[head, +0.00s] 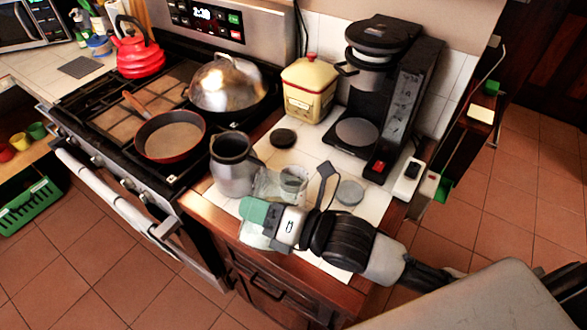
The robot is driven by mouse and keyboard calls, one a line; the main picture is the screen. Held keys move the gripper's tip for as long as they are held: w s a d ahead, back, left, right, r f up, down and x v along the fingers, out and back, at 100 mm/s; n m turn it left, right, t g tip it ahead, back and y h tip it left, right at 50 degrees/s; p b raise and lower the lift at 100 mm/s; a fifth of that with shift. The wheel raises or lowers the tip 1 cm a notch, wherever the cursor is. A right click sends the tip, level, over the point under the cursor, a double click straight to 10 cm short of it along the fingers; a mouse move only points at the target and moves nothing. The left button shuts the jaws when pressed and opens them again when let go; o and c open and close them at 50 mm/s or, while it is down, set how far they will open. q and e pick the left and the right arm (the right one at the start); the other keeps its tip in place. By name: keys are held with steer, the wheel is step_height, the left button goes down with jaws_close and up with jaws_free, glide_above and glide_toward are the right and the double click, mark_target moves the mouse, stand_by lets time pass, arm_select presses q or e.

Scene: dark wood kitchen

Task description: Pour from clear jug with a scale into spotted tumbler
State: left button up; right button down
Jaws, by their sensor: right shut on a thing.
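My right gripper (257,217) comes in from the right, low over the front of the counter. The jug's scale marks are too small to make out. A small see-through tumbler (293,179) stands just behind the gripper, close to the jug's right side; its spots are hard to make out. I cannot tell whether jug and tumbler touch, or how far the jug is tilted. My left gripper is not in view.
A coffee machine (370,110), a yellow canister (309,88), a dark round lid (283,138) and a grey disc (349,193) are on the counter. The stove holds a red-rimmed pan (171,136).

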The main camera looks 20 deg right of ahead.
mark_target(259, 193)
steer(key=shift+w+d+r+m+p, duration=0.2)
steer(key=shift+r+m+p, duration=0.15)
steer(key=shift+r, duration=0.1)
steer(key=shift+w+d+r+m+p, duration=0.15)
steer(key=shift+w+r+m+p, duration=0.05)
steer(key=shift+r+m, duration=0.2)
steer(key=shift+w+d+r+m+p, duration=0.3)
steer(key=shift+r+m+p, duration=0.15)
steer(key=shift+r, duration=0.1)
stand_by(1.1)
